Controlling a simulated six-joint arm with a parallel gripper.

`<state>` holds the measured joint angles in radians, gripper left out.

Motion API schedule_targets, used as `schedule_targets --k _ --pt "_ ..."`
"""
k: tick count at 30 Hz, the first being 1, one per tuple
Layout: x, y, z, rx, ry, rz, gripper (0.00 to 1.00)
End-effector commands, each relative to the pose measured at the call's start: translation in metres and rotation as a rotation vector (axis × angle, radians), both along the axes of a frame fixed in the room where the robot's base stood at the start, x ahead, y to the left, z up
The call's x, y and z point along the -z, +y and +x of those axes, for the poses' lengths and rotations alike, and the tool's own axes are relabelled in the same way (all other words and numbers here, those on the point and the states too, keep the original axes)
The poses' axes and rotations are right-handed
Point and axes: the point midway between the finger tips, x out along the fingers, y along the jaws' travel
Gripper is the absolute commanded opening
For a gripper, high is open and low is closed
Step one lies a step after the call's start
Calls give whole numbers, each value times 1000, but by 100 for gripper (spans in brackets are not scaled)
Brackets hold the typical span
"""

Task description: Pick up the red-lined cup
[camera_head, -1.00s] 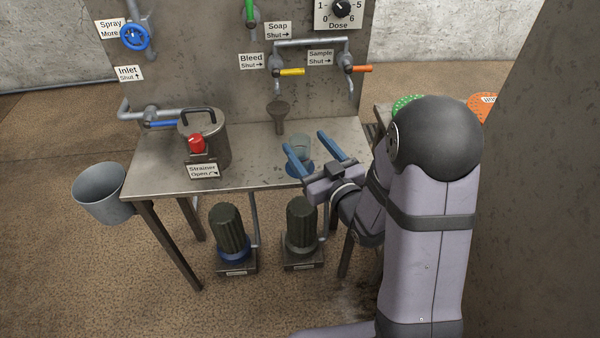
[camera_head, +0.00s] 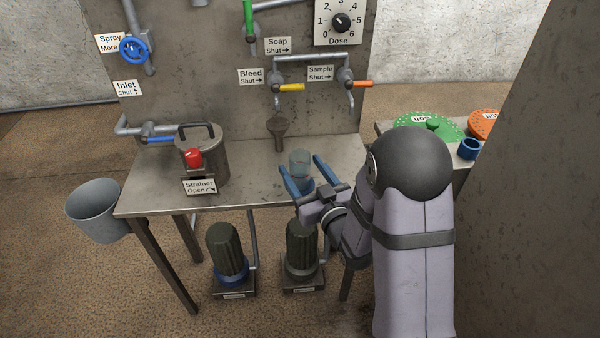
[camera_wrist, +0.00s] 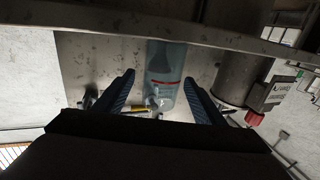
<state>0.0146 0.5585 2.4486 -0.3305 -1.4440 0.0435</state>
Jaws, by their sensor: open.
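The red-lined cup (camera_head: 300,162) is a clear, bluish cup standing on the metal table, near the right of its top. The wrist view shows it as a see-through cup (camera_wrist: 163,62) with a red line across it. My gripper (camera_head: 308,172) is open, with its two blue fingers pointing at the cup from the near side. In the wrist view the fingers (camera_wrist: 163,88) stand to the left and right of the cup's lower image area. I cannot tell whether the cup is between the fingertips or just beyond them. Nothing is gripped.
The metal table (camera_head: 240,185) holds a strainer pot (camera_head: 208,160) at left and a funnel (camera_head: 278,130) behind. Bleed (camera_head: 290,87) and Sample (camera_head: 362,84) taps overhang it. A bucket (camera_head: 97,212) hangs at left.

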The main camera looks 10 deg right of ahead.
Motion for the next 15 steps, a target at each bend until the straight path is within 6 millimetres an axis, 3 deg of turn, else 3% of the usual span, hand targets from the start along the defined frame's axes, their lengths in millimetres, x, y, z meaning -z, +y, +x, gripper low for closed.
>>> schedule_targets --k 9,15 --pt "2 13 34 -1 -1 -1 63" --pt "3 17 45 -1 1 1 63"
